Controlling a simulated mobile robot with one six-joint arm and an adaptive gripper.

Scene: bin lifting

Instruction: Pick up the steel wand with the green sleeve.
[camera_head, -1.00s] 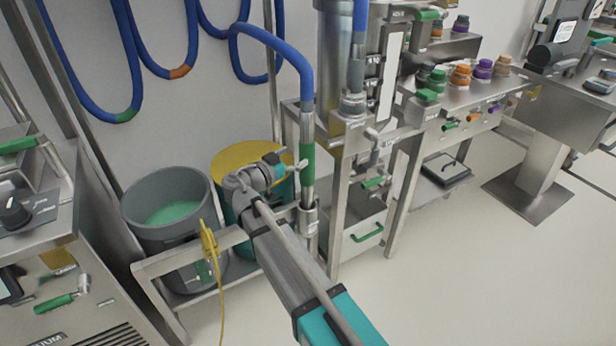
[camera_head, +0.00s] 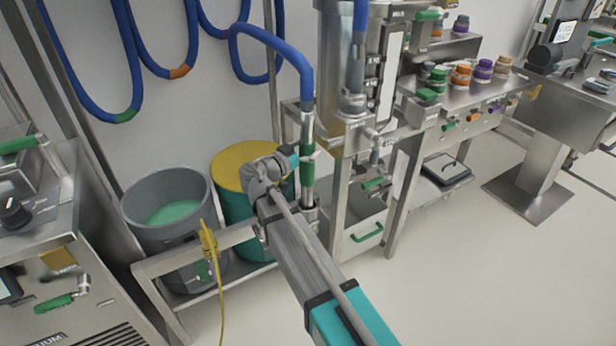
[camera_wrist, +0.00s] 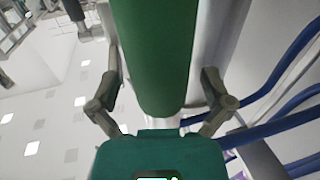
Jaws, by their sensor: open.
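The steel wand with the green sleeve (camera_head: 308,168) stands upright at the end of the blue hose, its lower end in a holder on the steel frame. My gripper (camera_head: 300,158) is at the upper part of the green sleeve in the head view. In the wrist view the sleeve (camera_wrist: 158,50) fills the space between the spread fingers of my gripper (camera_wrist: 160,78). The fingers are open, one on each side, with a visible gap at the left. The head view does not show the fingertips clearly.
A grey bucket (camera_head: 150,190) with green liquid and a yellow-lidded drum (camera_head: 232,170) stand left of the wand. A yellow cable (camera_head: 208,240) hangs on the frame rail. A steel column (camera_head: 340,215) stands close at the right. The floor (camera_head: 460,280) at right is clear.

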